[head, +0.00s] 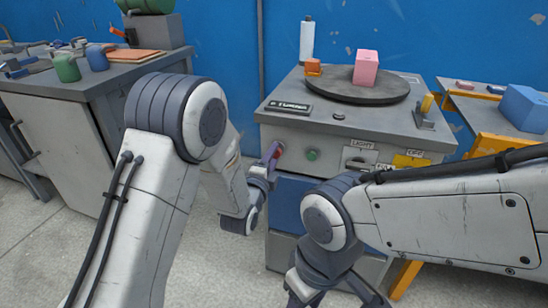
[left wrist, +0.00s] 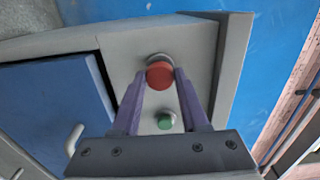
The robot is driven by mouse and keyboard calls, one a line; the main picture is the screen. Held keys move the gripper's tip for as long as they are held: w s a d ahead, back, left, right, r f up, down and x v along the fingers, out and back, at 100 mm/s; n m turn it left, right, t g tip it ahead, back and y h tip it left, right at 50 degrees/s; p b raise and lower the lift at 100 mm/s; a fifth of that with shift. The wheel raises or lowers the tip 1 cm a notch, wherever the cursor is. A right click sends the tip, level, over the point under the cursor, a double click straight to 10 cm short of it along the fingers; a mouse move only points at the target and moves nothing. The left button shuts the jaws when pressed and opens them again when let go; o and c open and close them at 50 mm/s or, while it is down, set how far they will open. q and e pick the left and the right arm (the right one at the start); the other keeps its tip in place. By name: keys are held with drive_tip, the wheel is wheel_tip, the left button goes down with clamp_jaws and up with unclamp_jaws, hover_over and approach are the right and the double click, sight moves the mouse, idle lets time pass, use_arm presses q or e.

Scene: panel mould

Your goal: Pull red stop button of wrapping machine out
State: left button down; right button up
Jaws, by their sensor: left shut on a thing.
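The wrapping machine (head: 330,125) is a grey cabinet with a round dark turntable on top. Its red stop button (left wrist: 160,75) shows in the left wrist view as a red cap on a grey collar on the front panel. A green button (head: 312,155) sits beside it; it also shows in the left wrist view (left wrist: 165,121). My left gripper (head: 272,153) is at the left end of the panel. In the left wrist view its two purple fingers (left wrist: 160,80) are shut on the red cap, one each side. My right gripper (head: 335,292) is low in front of the machine, cut off by the frame edge.
A pink block (head: 366,67) and the turntable (head: 367,90) are on the machine top. A grey workbench (head: 60,130) stands left, and an orange-framed table (head: 500,125) with a blue box (head: 524,108) right. My right forearm crosses in front of the machine.

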use_arm(q)
drive_tip(key=shift+c, duration=2.2)
unclamp_jaws()
drive_tip(key=p+v, duration=0.8)
drive_tip(key=v, duration=0.2)
drive_tip(key=shift+s, duration=0.25)
